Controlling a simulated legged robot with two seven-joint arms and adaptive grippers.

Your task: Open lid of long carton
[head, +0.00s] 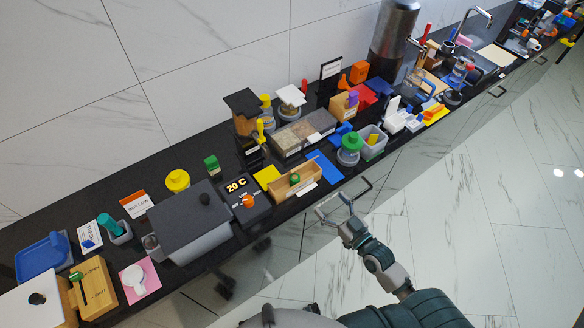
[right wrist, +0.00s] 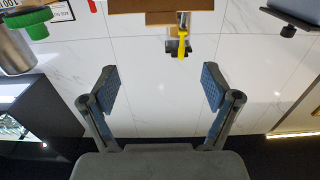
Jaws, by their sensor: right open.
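A long tan carton-like box (head: 283,193) stands near the front edge of the dark counter, with a green round piece (head: 295,180) at its top. I cannot tell for sure that this is the long carton, or how its lid sits. My right gripper (head: 334,207) is open and empty, in front of the counter edge, to the right of and below this box, apart from it. In the right wrist view the open fingers (right wrist: 160,90) have nothing between them. A brown box-like thing (right wrist: 160,6) is cut off at the top there. My left gripper is not in view.
A large grey box (head: 190,228) and a dark dial panel (head: 247,208) stand left of the tan box. A green-lidded jar (head: 349,149) and a blue mat (head: 325,166) are to its right. Cabinet handles stick out along the front. The marble floor (head: 450,200) is clear.

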